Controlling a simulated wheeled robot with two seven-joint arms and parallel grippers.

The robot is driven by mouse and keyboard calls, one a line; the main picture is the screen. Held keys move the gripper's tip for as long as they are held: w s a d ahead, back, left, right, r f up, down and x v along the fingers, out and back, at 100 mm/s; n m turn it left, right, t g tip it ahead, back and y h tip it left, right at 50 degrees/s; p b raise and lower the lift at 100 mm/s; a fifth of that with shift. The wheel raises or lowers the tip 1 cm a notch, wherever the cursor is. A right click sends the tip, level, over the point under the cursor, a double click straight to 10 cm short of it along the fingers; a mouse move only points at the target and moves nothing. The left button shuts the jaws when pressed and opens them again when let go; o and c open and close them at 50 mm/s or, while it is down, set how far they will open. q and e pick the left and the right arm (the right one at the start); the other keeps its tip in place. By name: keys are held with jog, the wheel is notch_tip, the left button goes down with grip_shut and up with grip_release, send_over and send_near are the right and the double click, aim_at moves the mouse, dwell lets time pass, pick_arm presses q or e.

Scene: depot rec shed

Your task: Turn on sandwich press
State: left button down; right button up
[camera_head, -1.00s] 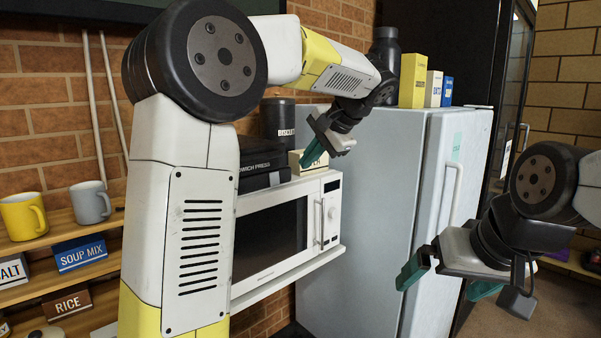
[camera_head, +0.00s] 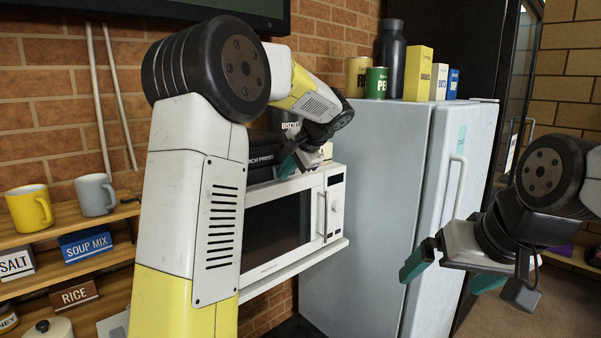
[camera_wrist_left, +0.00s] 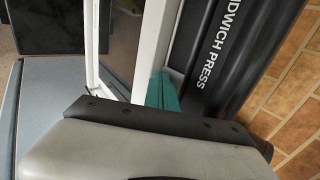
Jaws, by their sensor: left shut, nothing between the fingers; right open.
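The black sandwich press (camera_head: 262,158) sits on top of the white microwave, partly hidden behind my left arm. Its lettered front also shows in the left wrist view (camera_wrist_left: 212,50). My left gripper (camera_head: 287,166) is shut and empty at the right end of the press, just above the microwave top. In the left wrist view its teal fingertips (camera_wrist_left: 162,90) are together close beside the press front; I cannot tell whether they touch it. My right gripper (camera_head: 440,272) is open and empty in front of the fridge. No switch on the press can be made out.
The microwave (camera_head: 335,205) stands on a shelf beside the fridge (camera_head: 375,190). A biscuit canister (camera_head: 284,122) is behind the press. Cans, boxes and a dark bottle (camera_head: 390,50) stand on the fridge. Shelves with mugs (camera_head: 30,207) are at left.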

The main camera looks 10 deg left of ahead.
pick_arm(q)
jog(key=shift+w+a+f, duration=0.1)
dwell(0.3)
jog(key=shift+r, duration=0.85)
